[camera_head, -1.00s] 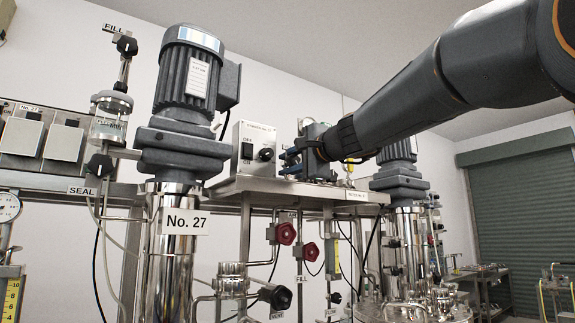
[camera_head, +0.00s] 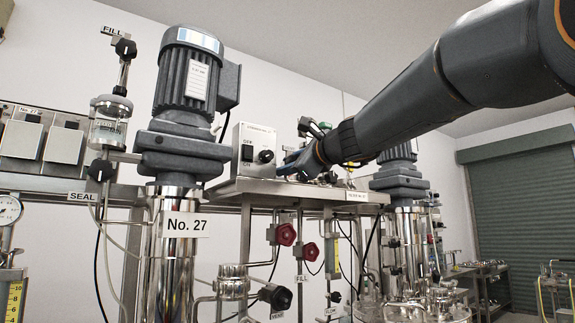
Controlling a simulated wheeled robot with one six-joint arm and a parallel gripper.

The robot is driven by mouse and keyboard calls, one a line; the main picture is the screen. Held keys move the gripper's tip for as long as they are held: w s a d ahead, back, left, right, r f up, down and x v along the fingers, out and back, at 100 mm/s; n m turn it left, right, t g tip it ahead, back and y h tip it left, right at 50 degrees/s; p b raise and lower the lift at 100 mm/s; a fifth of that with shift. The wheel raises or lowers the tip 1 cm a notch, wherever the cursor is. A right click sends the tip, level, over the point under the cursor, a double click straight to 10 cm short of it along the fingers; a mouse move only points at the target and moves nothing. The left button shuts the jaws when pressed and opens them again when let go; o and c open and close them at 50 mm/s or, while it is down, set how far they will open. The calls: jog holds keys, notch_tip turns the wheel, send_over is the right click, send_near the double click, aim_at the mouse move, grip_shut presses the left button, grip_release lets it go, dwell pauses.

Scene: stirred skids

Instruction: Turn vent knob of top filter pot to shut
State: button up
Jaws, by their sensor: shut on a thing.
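My gripper (camera_head: 288,168) is at the end of my dark grey arm, which reaches in from the upper right. It is just above the steel shelf, right of the switch box. Its blue-grey jaws are shut on a small part taken to be the vent knob, which they hide. The top filter pot cannot be made out clearly behind my gripper and wrist. Its label and the knob's pointer angle cannot be read.
The steel shelf (camera_head: 245,187) runs under my gripper. A switch box (camera_head: 254,148) stands close on its left. The No. 27 motor (camera_head: 188,75) is farther left. Red valve knobs (camera_head: 286,234) and a black knob (camera_head: 281,298) are below. Open air lies above the shelf.

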jog(key=shift+f, duration=0.1)
dwell(0.3)
jog(key=o, duration=1.1)
jog(key=shift+c, duration=0.2)
jog(key=shift+d, duration=0.1)
jog(key=b+v, duration=0.2)
jog(key=v, duration=0.5)
jog(key=shift+s+d, duration=0.15)
jog(key=shift+s, duration=0.2)
